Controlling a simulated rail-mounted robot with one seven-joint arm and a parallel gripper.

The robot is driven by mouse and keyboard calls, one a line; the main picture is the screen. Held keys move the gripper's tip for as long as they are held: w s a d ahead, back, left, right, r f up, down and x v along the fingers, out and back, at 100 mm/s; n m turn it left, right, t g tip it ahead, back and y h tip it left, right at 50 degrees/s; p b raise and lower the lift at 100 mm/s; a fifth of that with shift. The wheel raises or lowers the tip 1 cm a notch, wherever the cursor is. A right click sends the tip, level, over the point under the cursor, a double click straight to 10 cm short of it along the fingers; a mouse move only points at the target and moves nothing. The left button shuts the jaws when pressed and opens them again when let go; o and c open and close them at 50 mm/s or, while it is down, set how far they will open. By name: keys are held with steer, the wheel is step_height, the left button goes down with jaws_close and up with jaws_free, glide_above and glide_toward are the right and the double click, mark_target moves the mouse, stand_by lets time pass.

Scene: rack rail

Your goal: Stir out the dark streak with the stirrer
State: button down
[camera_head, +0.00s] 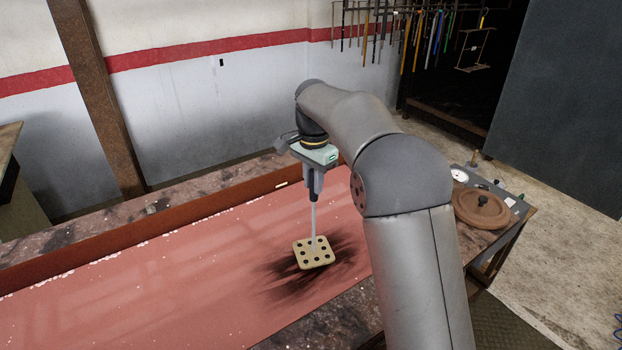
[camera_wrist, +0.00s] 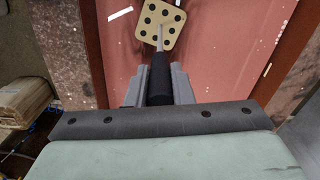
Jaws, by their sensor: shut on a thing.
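My gripper (camera_head: 314,186) is shut on the black grip of the stirrer (camera_head: 313,219), which hangs down with a pale rod and a square tan paddle with dark holes. In the wrist view the gripper (camera_wrist: 160,86) holds the black grip between its fingers, and the stirrer's paddle (camera_wrist: 161,24) shows at the top. In the head view the paddle is over the dark streak (camera_head: 345,250), a black smudge on the red surface, and hides part of it. I cannot tell whether the paddle touches the surface. The streak is not clear in the wrist view.
The red surface (camera_head: 150,290) lies in a long trough with a rust-brown wall (camera_head: 130,245) and stone-like edges. A brown round lid-like thing (camera_head: 481,207) and a small gauge (camera_head: 459,175) sit on the bench at the right. Tools (camera_head: 420,35) hang at the back. Pale specks dot the red surface.

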mark_target(315, 200)
step_height(315, 200, down, 8)
steer(key=b, duration=0.4)
steer(key=shift+w+d+f, duration=0.1)
steer(key=shift+f, duration=0.1)
steer(key=w+d+p, duration=0.5)
steer(key=d, duration=0.2)
steer(key=s+a+b, duration=0.3)
steer(key=s+a, duration=0.8)
steer(key=a, duration=0.4)
steer(key=w+d, duration=0.2)
steer(key=w+d+p, duration=0.1)
steer(key=w+d, duration=0.1)
steer(key=d, duration=0.1)
steer(key=w+d+p, duration=0.1)
steer(key=w+d, duration=0.1)
steer(key=d, duration=0.1)
stand_by(0.4)
